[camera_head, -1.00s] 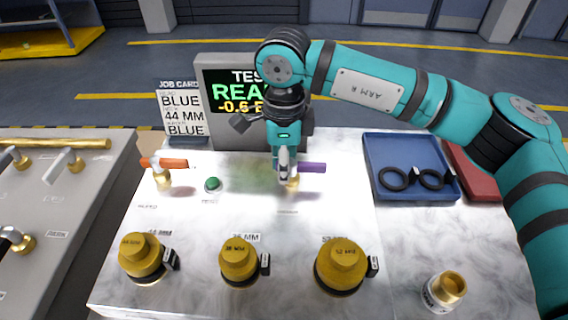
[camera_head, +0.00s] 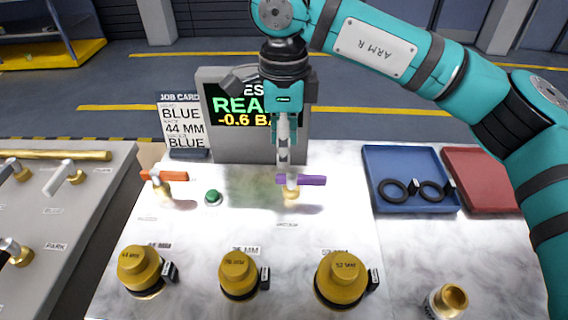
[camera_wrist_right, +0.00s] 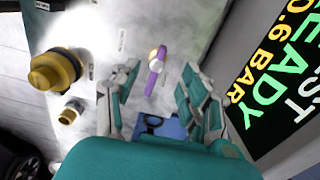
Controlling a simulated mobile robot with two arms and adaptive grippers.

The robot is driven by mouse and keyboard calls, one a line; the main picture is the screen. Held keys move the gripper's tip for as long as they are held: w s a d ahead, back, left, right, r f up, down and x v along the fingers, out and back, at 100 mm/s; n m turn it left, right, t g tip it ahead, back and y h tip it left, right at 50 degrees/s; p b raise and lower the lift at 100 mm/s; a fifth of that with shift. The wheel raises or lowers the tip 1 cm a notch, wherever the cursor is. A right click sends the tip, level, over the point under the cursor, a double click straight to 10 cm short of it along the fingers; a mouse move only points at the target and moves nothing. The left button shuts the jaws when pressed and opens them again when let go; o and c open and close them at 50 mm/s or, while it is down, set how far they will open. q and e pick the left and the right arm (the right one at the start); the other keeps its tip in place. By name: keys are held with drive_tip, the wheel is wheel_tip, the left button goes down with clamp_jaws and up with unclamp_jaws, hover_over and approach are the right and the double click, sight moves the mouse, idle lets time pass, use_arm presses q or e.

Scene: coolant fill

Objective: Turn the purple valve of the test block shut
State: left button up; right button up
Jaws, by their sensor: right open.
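The purple valve (camera_head: 308,180) is a purple bar handle on a brass body, standing on the white test block (camera_head: 240,215). In the head view its handle lies across the picture, left to right. My right gripper (camera_head: 284,158) points down just above and behind the valve. In the right wrist view the purple handle (camera_wrist_right: 154,76) shows between and beyond the open fingers of the gripper (camera_wrist_right: 158,100); the fingers look empty and apart from it. My left gripper is not in view.
An orange-handled valve (camera_head: 172,176) and a green button (camera_head: 213,198) stand to the left. The display (camera_head: 240,120) stands close behind my right gripper. Brass caps (camera_head: 238,272) line the front. A blue tray (camera_head: 405,200) with black rings and a red tray (camera_head: 480,185) lie right.

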sight(284, 175)
drive_tip(key=shift+r, duration=1.75)
